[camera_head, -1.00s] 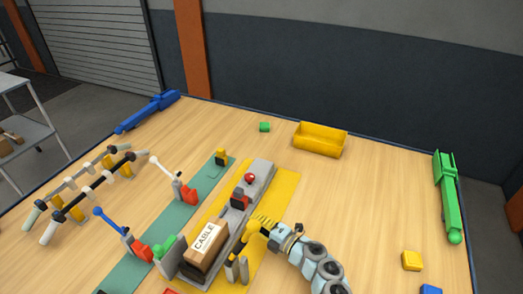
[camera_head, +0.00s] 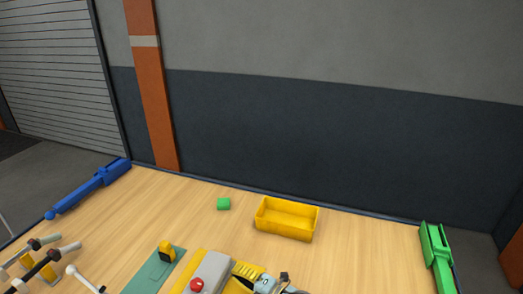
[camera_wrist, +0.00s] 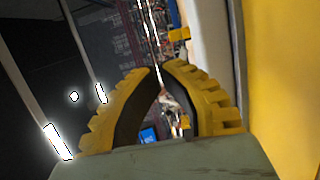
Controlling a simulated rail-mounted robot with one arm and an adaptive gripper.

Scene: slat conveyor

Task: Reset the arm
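My gripper (camera_wrist: 164,68) shows in the wrist view as two ribbed yellow fingers with dark inner faces. The fingertips are close together, with a narrow gap between them through which the background shows. Nothing is seen held. In the head view my gripper (camera_head: 247,273) is at the bottom edge, over the table right of the grey conveyor end, and partly cut off by the frame.
The table's right half is mostly clear.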

